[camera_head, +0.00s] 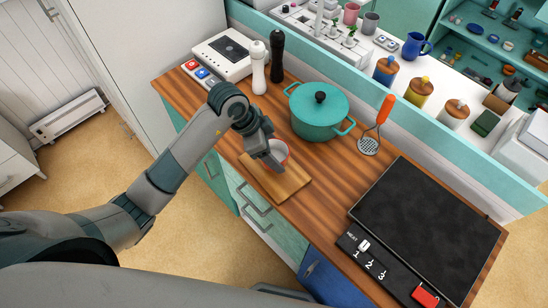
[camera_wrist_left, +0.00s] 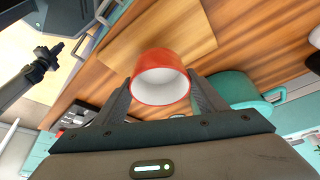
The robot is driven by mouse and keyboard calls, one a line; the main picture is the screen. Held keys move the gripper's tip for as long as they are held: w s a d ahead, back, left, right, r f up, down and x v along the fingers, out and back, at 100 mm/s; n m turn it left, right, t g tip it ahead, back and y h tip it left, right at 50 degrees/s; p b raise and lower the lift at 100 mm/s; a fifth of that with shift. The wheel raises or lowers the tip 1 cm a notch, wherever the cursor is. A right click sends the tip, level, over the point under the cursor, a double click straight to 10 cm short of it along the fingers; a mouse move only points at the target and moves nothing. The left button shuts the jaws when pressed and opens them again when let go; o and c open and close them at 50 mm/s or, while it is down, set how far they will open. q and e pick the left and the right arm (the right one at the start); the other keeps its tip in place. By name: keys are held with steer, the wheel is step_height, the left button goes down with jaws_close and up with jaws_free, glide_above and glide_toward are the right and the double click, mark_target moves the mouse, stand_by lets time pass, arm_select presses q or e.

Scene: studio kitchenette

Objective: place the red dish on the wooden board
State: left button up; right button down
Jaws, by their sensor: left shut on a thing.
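The red dish (camera_head: 281,149) is a small round cup, red outside and white inside. My left gripper (camera_head: 274,160) is shut on it, and the gripper hides part of it in the head view. In the left wrist view the red dish (camera_wrist_left: 159,88) sits between the two fingers of the left gripper (camera_wrist_left: 160,94). The wooden board (camera_head: 283,187) lies on the counter, and the dish appears at its far end. The board (camera_wrist_left: 165,32) also shows beyond the dish in the wrist view. I cannot tell whether the dish touches the board.
A teal pot (camera_head: 319,116) stands close behind the dish. A masher with an orange handle (camera_head: 385,109) and a black cooktop (camera_head: 430,225) are to the right. White and black mills (camera_head: 258,70) stand at the back left. The near part of the board is bare.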

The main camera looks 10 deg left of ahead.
arm_select(q)
steer(key=shift+f+p, duration=0.7)
steer(key=shift+f, duration=1.3)
steer(key=o, duration=1.3)
steer(key=shift+f, duration=0.1)
steer(key=shift+c, duration=0.2)
steer(key=shift+v, duration=0.85)
steer(key=b+v, duration=0.2)
steer(key=v, duration=0.8)
steer(key=shift+r, duration=0.25)
